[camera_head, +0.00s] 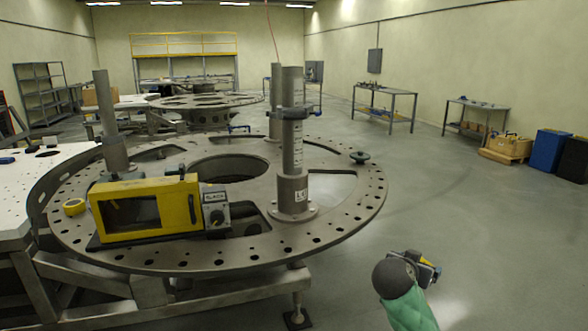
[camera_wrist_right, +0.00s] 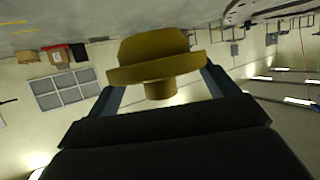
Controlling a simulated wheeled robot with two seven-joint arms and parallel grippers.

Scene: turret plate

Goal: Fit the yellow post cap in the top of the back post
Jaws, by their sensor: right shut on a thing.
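The yellow post cap (camera_wrist_right: 152,68) is between the fingers of my right gripper (camera_wrist_right: 160,92) in the right wrist view, its wide flange and narrower stub showing. In the head view my right gripper (camera_head: 430,272) is low at the right, over the floor and clear of the plate, with a bit of yellow at it. The back post (camera_head: 274,118) stands upright on the turret plate (camera_head: 345,205), partly hidden behind the taller-looking front post (camera_head: 292,150). Its top opening cannot be made out. My left gripper is not in view.
A third post (camera_head: 108,125) stands at the plate's left. A yellow boxed instrument (camera_head: 145,210), a yellow ring (camera_head: 74,207) and a dark knob-like piece (camera_head: 360,157) lie on the plate. The floor right of the plate is clear.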

